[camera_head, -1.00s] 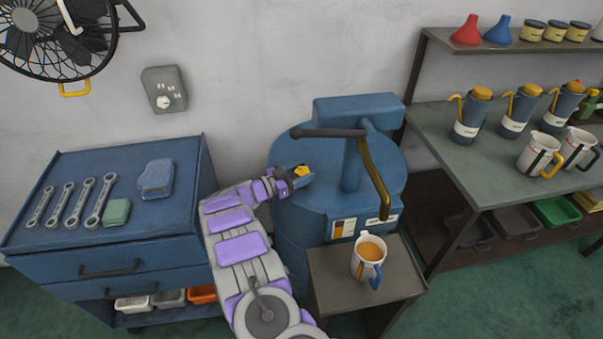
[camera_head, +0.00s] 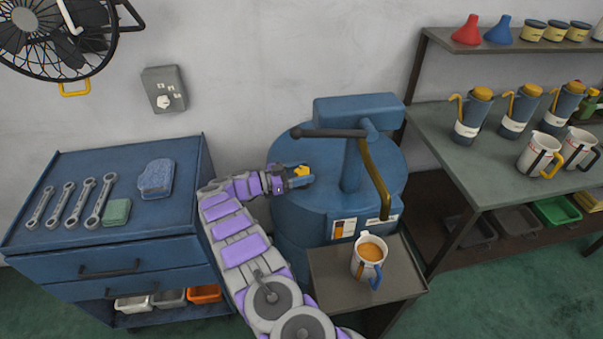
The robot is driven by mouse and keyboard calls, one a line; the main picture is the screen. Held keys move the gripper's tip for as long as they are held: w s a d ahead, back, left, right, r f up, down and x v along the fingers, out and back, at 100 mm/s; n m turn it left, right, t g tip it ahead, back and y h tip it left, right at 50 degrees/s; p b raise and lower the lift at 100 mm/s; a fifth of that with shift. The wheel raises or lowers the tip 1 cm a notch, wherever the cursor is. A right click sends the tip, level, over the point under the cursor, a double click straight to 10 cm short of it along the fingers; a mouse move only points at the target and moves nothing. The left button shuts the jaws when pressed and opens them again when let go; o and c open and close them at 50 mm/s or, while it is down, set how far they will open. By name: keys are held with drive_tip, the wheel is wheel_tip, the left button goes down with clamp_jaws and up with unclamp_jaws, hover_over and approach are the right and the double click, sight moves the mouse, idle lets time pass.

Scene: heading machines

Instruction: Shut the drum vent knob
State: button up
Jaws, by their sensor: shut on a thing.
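The blue drum (camera_head: 300,212) stands against the wall in the middle, with a pump head, a dark lever and a curved brass spout on top. The yellow vent knob (camera_head: 302,170) is on the left part of the drum's top. My gripper (camera_head: 298,176) reaches in from the left and is shut on the knob. Its fingers hide part of the knob, so I cannot tell how far it is turned.
A mug (camera_head: 369,259) of amber liquid stands on a small stand (camera_head: 325,272) below the spout. A blue tool cabinet (camera_head: 110,262) with wrenches is at left. A bench (camera_head: 455,158) with jugs is at right. The pump lever (camera_head: 328,133) extends above my gripper.

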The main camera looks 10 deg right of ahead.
drive_tip(key=o, duration=0.9)
drive_tip(key=shift+o, duration=0.2)
drive_tip(key=shift+s+a+f+p, duration=0.15)
drive_tip(key=shift+a+p, duration=0.15)
drive_tip(key=shift+a, duration=1)
drive_tip(key=shift+s+a+r+p, duration=0.1)
drive_tip(key=shift+a+p, duration=0.15)
drive_tip(key=shift+a, duration=1)
drive_tip(key=shift+s+a+f+p, duration=0.15)
drive_tip(key=shift+a+p, duration=0.15)
drive_tip(key=shift+a, duration=1)
drive_tip(key=shift+o, duration=0.2)
drive_tip(key=shift+r, duration=0.1)
